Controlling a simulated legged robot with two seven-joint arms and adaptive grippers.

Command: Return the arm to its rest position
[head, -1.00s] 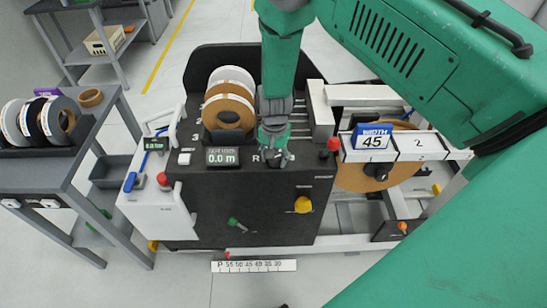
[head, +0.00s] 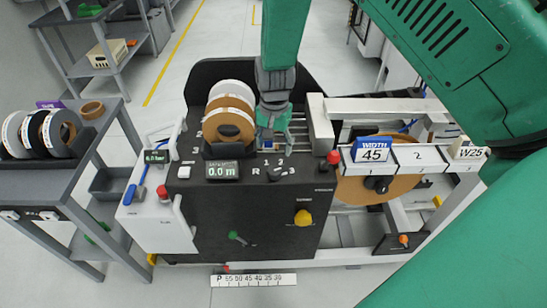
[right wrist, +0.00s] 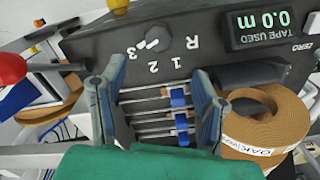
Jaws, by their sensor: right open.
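My right arm (head: 283,40) comes down from the top of the head view in green. Its right gripper (head: 268,146) is open and empty, pointing down over the black machine panel (head: 265,215), just behind the selector knob (head: 273,174). In the right wrist view the gripper (right wrist: 157,72) shows its two grey fingers spread apart, with slotted rails and blue clips in the background between them. The selector knob (right wrist: 156,41) stands clear of the fingers, beside the marks R, 1, 2 and 3. My left gripper is not in view.
Tape rolls (head: 229,118) stand close to the left of the gripper. A red-topped post (head: 333,158) and the width sign (head: 373,150) are to the right. A grey cart (head: 45,190) with rolls stands at the left.

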